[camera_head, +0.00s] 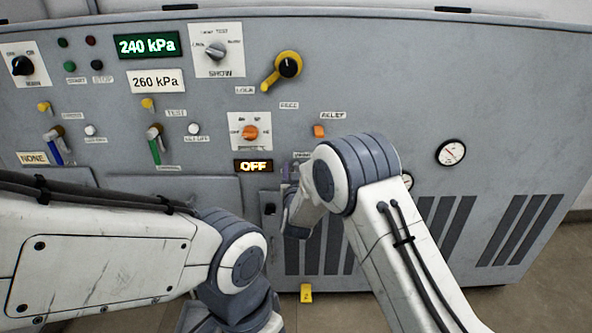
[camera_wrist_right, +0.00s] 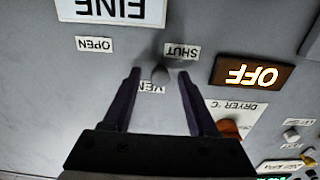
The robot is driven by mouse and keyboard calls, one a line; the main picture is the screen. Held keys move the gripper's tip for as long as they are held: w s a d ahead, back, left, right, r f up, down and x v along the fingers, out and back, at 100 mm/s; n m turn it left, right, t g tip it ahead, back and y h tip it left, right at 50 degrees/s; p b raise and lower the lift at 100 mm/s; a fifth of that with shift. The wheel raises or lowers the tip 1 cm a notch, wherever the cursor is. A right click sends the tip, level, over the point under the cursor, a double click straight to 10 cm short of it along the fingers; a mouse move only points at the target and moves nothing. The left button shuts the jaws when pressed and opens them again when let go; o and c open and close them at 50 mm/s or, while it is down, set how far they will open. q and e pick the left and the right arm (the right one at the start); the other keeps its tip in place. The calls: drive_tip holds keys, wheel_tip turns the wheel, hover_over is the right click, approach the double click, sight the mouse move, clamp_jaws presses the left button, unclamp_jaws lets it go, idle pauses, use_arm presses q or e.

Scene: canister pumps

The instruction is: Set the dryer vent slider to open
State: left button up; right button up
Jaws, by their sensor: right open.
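The dryer vent slider is a small grey knob (camera_wrist_right: 160,74) in the right wrist view, which shows the panel upside down. It sits close to the SHUT label (camera_wrist_right: 182,51), with the OPEN label (camera_wrist_right: 95,45) farther left in that view. A partly hidden label reading VEN (camera_wrist_right: 153,87) is beside it. My right gripper (camera_wrist_right: 159,76) is open, its dark fingers on either side of the knob; I cannot tell whether they touch it. In the head view the right gripper (camera_head: 289,173) is at the panel, and the slider is hidden there. My left gripper is out of view.
The OFF display (camera_head: 253,166) and the orange dryer knob (camera_head: 250,132) are just up and left of the right gripper. An orange relief button (camera_head: 319,131) is above my right arm. My left forearm crosses the lower left. Vent slots and a gauge (camera_head: 451,152) lie to the right.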

clamp_jaws()
idle(1.3)
